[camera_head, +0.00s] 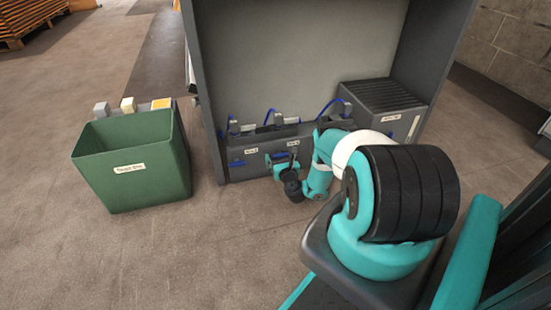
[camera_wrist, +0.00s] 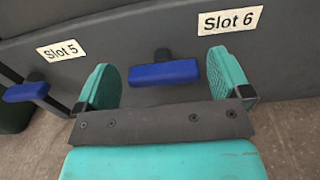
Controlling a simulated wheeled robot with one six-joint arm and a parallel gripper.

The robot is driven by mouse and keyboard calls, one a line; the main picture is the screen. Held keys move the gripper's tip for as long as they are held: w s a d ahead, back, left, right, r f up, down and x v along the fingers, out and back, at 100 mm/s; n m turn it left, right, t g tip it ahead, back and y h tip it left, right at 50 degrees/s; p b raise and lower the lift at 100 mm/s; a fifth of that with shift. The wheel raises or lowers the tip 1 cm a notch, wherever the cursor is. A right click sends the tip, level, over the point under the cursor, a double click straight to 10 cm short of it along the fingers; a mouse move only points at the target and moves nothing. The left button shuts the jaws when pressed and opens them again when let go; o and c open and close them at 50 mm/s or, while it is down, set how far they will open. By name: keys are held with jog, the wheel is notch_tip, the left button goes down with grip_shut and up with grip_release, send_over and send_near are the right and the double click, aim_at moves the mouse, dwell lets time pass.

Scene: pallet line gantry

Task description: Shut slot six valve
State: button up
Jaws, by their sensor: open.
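The slot six valve has a blue bar handle (camera_wrist: 165,72) on a dark stem, below and left of the "Slot 6" label (camera_wrist: 229,20) on the grey panel. The handle lies roughly crosswise in the wrist view. My gripper (camera_wrist: 162,70) is open, with one teal finger on each side of the handle and visible gaps to both. How deep the fingers reach around the handle I cannot tell. In the head view my gripper (camera_head: 283,162) is low at the panel front, by the "Slot 6" label (camera_head: 292,143), and hides this valve.
A similar blue handle (camera_wrist: 25,92) sits by the "Slot 5" label (camera_wrist: 61,50), left of my gripper. A green bin (camera_head: 132,165) stands on the floor at left. A ribbed dark box (camera_head: 384,95) is on the right. Floor between bin and cabinet is clear.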

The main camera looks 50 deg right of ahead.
jog(key=shift+w+d, duration=0.25)
jog(key=shift+d, duration=0.05)
jog(key=c, duration=0.9)
jog(key=shift+c, duration=0.2)
